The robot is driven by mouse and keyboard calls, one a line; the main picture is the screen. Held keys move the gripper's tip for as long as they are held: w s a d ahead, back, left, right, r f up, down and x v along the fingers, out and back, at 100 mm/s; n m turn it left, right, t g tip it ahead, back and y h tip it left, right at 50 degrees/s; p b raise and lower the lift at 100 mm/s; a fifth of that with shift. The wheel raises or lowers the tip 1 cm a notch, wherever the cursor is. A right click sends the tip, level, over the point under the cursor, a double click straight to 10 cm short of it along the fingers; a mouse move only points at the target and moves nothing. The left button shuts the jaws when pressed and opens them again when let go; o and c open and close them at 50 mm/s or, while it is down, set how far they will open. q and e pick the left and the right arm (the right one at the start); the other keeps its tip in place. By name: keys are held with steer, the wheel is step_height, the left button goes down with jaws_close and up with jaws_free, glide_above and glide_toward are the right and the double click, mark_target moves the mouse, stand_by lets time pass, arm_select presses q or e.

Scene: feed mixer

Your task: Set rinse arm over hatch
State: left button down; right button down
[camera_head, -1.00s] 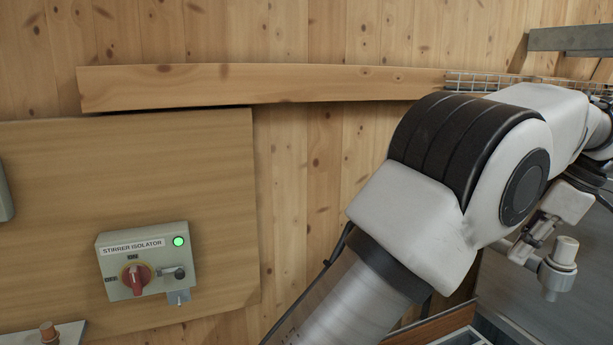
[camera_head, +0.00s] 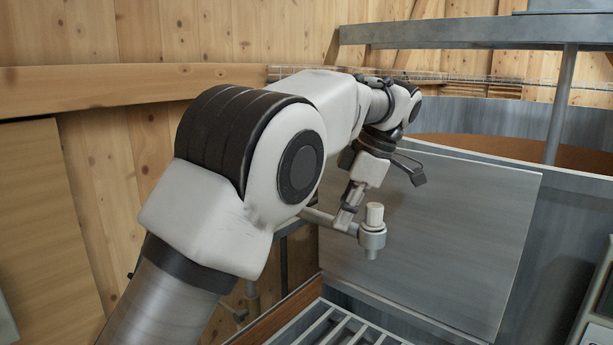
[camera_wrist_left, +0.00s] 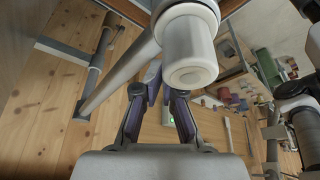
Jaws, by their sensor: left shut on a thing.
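The rinse arm is a pale grey pipe (camera_head: 325,217) ending in a head with a white cap (camera_head: 373,232). My left gripper (camera_head: 349,212) points down and is shut on the rinse arm close to its head. In the left wrist view the pipe (camera_wrist_left: 120,77) runs from the left up to the large round head (camera_wrist_left: 188,48), near the gripper's fingers (camera_wrist_left: 166,98). The barred opening that looks like the hatch (camera_head: 335,327) shows at the bottom, below and in front of the rinse head. Its lower part is cut off by the frame. My right gripper is not clearly seen.
A large flat grey panel (camera_head: 450,240) stands tilted behind the rinse head. A grey rail on a post (camera_head: 562,105) and a curved tank wall stand at the back right. A wooden beam (camera_head: 110,85) crosses the plank wall at left.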

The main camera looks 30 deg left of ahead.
arm_select(q)
steer(key=r, duration=0.1)
steer(key=w+d+r, duration=0.1)
steer(key=w+r, duration=0.1)
steer(key=shift+d+r, duration=0.3)
steer(key=shift+d, duration=0.1)
steer(key=r, duration=0.2)
steer(key=s+r, duration=0.1)
steer(key=shift+d, duration=0.25)
steer(key=shift+s+a+r, duration=0.15)
steer(key=shift+s, duration=0.1)
steer(key=shift+w, duration=0.4)
